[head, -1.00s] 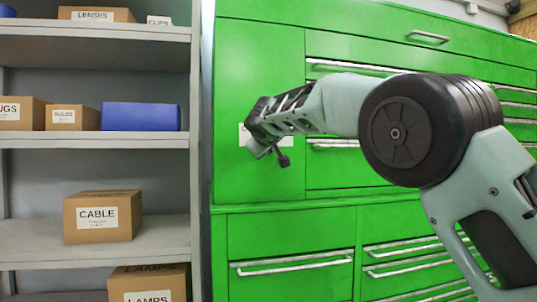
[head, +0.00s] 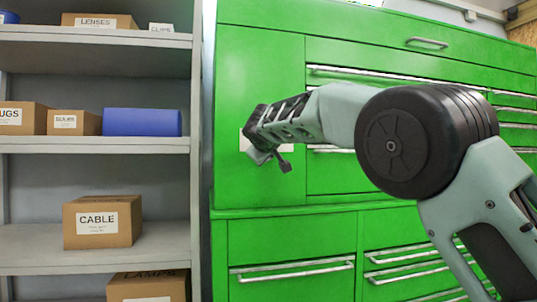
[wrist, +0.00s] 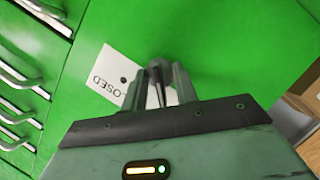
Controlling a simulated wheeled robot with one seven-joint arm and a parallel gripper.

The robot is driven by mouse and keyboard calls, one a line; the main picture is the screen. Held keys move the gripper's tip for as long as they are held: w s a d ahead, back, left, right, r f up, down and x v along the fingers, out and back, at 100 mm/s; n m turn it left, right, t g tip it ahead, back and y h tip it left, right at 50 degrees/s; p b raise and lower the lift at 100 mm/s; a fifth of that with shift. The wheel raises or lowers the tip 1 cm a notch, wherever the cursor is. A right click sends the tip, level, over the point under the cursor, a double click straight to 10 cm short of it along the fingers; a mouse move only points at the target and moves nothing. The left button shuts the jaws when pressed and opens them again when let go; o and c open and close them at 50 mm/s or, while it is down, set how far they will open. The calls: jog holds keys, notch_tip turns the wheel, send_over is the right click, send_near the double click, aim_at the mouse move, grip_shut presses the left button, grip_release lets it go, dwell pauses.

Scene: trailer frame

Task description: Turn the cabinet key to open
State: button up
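The green cabinet door (head: 258,70) has a white label (head: 243,140), mostly hidden by my gripper in the head view. In the wrist view the label (wrist: 108,82) reads "...OSED", its first letters out of sight. A small dark key (wrist: 157,78) stands at the label, its rounded end toward the door side of the picture. My gripper (wrist: 160,80) has one finger on each side of the key, with white label showing in a gap between key and right finger. It looks open; contact with the key cannot be made out. In the head view the gripper (head: 258,128) is close to the door.
Chrome drawer handles (head: 290,270) stick out below and right of the door. A grey shelf (head: 95,145) with cardboard boxes (head: 104,222) and a blue box (head: 142,122) stands close on the left.

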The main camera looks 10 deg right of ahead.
jog(key=b+v, duration=0.4)
jog(key=v, duration=1.3)
jog(key=shift+s+r+b, duration=0.2)
jog(key=shift+b, duration=0.2)
